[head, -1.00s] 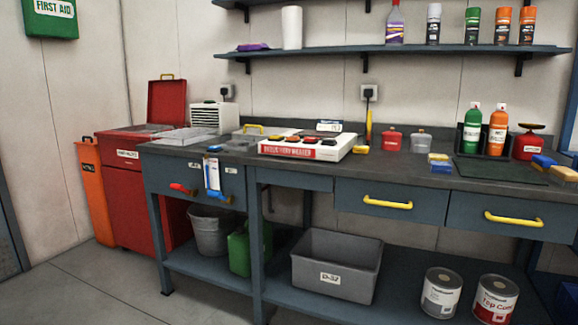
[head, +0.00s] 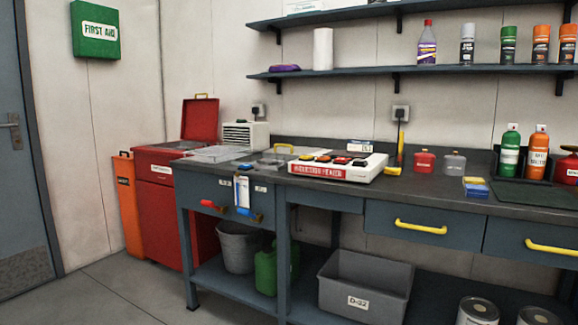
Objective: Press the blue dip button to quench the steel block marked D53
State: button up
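The white induction heater (head: 336,168) stands on the bench, with a red front label and several coloured pads on top, orange, red and dark. A small white sign (head: 360,147) stands behind it, its text too small to read. My gripper is not in view.
A red cabinet (head: 163,210) with its lid raised stands left of the bench (head: 440,195), beside an orange bin (head: 127,205). Clear trays (head: 217,154) lie at the bench's left end. A grey crate (head: 365,285) sits below. Floor at front left is free.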

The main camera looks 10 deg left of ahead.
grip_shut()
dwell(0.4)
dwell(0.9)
